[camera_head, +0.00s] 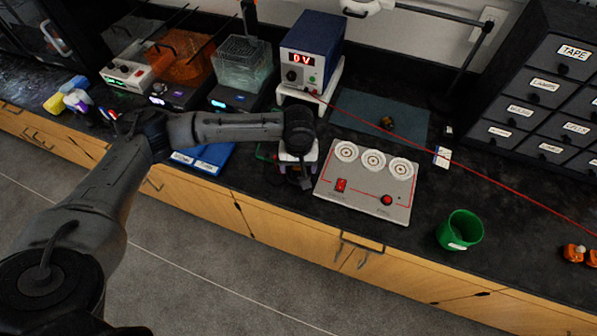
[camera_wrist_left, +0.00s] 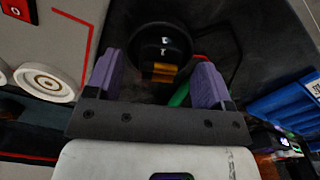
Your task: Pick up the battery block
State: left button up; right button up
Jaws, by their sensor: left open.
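My left gripper (camera_head: 297,172) points down over the dark bench, just left of the white panel. In the left wrist view its two purple fingers (camera_wrist_left: 165,85) are open and apart. A black rounded object with light marks and an orange-gold band (camera_wrist_left: 160,45) shows between and beyond the fingertips; it looks like the battery block, but I cannot be sure. In the head view my wrist and gripper mostly hide that spot. No contact with the fingers is visible.
The white panel (camera_head: 365,188) with three round pads and red switches lies to the right. A blue power supply (camera_head: 313,48) on a white stand is behind. A green cup (camera_head: 460,230) stands near the front edge. A red cable (camera_head: 450,165) crosses the bench. Blue trays (camera_head: 205,160) lie left.

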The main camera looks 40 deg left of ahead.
pick_arm(q)
jog(key=shift+f, duration=0.35)
jog(key=shift+r, duration=0.1)
jog(key=c, duration=1.1)
jog(key=shift+r, duration=0.45)
notch_tip(320, 180, up, 4)
jog(key=shift+f+p, duration=0.2)
jog(key=shift+p, duration=0.85)
jog(key=d+r+p, duration=0.3)
jog(key=d+r, duration=0.3)
jog(key=d, duration=0.5)
jog(key=shift+d+r, duration=0.25)
jog(key=shift+d, duration=0.1)
